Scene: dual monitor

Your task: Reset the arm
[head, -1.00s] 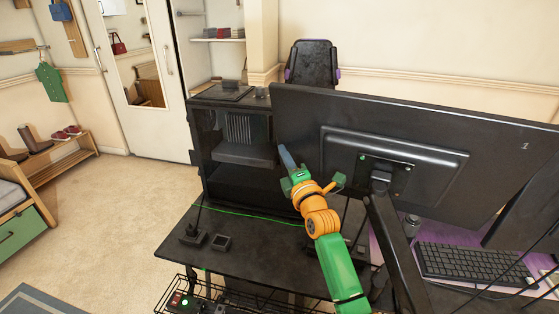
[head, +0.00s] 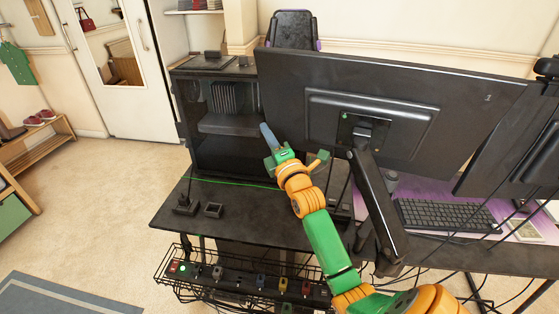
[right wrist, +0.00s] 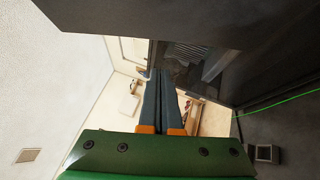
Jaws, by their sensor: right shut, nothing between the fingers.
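My right arm, in green and orange, reaches up behind the monitor (head: 420,95), whose back faces me. My right gripper (head: 266,131) is shut and empty. Its grey-blue fingers point up and left, in front of the dark PC case (head: 215,150) and by the monitor's lower left corner. The right wrist view shows the two fingers (right wrist: 158,85) side by side, with the dark monitor edge above them. I cannot tell whether they touch anything. My left gripper is not in view.
The black desk (head: 240,215) carries a keyboard (head: 447,216) on a purple mat at right. A monitor arm (head: 375,205) stands right of my arm. A wire tray with a power strip (head: 235,278) hangs at the desk's near edge. Carpet (head: 100,220) lies open at left.

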